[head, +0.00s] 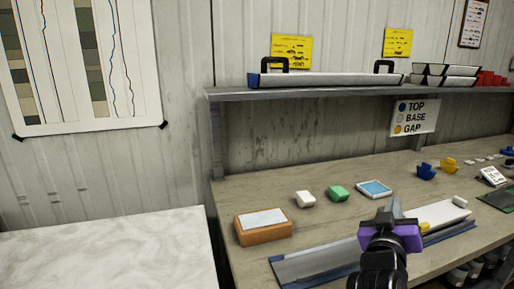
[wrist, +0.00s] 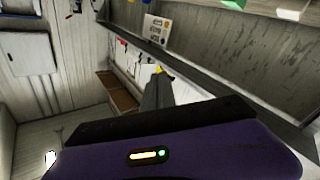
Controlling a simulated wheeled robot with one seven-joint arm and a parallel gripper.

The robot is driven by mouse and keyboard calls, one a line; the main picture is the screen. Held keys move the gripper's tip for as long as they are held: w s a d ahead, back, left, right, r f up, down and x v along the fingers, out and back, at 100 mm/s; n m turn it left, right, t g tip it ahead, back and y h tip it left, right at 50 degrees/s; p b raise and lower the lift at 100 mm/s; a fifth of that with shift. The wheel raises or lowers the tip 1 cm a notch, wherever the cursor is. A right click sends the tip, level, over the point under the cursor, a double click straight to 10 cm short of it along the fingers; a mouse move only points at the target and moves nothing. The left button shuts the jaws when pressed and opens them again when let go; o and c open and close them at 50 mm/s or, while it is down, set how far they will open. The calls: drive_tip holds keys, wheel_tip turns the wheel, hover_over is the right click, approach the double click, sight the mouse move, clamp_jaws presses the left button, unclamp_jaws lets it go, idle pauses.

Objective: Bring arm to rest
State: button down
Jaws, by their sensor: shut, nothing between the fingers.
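My gripper (head: 394,207) is in the lower right of the head view, with a purple body and grey fingers. It is shut and empty, over or in front of the blue-edged tray (head: 300,266) on the bench. The arm hides part of the tray. In the wrist view, the shut fingers (wrist: 158,92) show above the purple housing, pointing away from the camera.
The wooden bench (head: 330,222) holds an orange box (head: 263,226), a white block (head: 305,199), a green block (head: 339,193) and a blue-topped dish (head: 375,189). A grey shelf (head: 330,93) runs above. A pale table (head: 110,250) stands left.

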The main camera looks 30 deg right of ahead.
drive_tip(key=s+a+f+n+t+y+p, duration=0.1)
drive_tip(key=a+f+n+t+y, duration=0.4)
drive_tip(key=a, duration=0.6)
drive_tip(key=s+a+f+n+t+y, duration=0.1)
drive_tip(key=a+f+n+t+y, duration=0.35)
drive_tip(key=a, duration=0.65)
drive_tip(key=s+a+f+g+y, duration=0.1)
drive_tip(key=s+a, duration=0.3)
drive_tip(key=s, duration=0.4)
drive_tip(key=s+a+f+m+g+y+p, duration=0.1)
drive_tip(key=s+a+f+y, duration=0.2)
drive_tip(key=s, duration=0.4)
drive_tip(key=s+a+f+m+g+y, duration=0.1)
drive_tip(key=s+a+f+y, duration=0.1)
drive_tip(key=s+a, duration=0.3)
drive_tip(key=s+y, duration=0.1)
drive_tip(key=s, duration=0.2)
drive_tip(key=shift+s+f+p, duration=0.3)
drive_tip(key=shift+s, duration=0.05)
